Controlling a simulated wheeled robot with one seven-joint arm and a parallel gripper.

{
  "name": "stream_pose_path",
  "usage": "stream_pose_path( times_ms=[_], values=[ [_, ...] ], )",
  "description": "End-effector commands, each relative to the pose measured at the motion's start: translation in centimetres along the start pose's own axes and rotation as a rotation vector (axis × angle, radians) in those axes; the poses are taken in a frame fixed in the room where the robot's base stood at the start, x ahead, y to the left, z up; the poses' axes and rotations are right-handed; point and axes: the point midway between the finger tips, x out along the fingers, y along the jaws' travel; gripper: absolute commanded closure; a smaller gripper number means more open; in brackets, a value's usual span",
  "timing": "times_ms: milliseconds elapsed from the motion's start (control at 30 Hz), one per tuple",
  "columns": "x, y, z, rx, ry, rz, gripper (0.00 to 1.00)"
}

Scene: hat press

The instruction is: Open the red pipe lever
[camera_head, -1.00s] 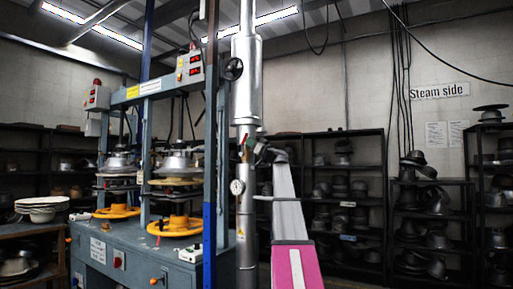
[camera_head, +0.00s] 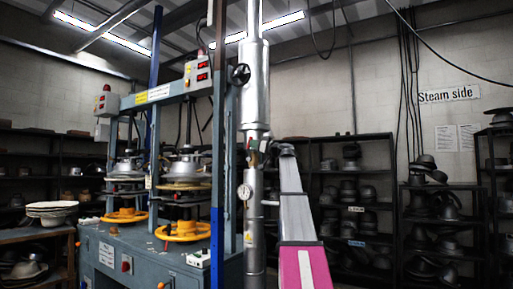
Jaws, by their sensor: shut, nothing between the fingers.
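A silver vertical pipe (camera_head: 253,205) stands in the middle of the head view, with a wide cylinder at its upper part. The red pipe lever (camera_head: 250,143) shows as a small reddish, upright piece on the pipe, below the wide cylinder. My gripper (camera_head: 262,150) is just right of the lever, at the end of my white and pink arm. It is shut with nothing in it. It is small and dark here, and I cannot tell whether it touches the lever. Part of the valve behind it is hidden.
A round pressure gauge (camera_head: 244,192) sits lower on the pipe, and a black handwheel (camera_head: 240,74) higher up. A blue-grey hat press (camera_head: 150,258) with yellow wheels stands to the left. Dark shelves (camera_head: 352,135) with hats line the back wall.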

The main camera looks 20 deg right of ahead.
Motion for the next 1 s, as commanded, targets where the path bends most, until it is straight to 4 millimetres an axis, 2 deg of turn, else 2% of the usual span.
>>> stream_pose_path(
  times_ms=[267, 600, 1000],
  values=[
    [1.9, 0.1, -0.7, -0.001, -0.184, -0.001, 1.00],
    [2.8, 0.0, -0.6, 0.000, -0.184, -0.001, 1.00],
    [3.0, 0.1, -0.7, 0.001, -0.180, -0.001, 1.00]
  ],
)
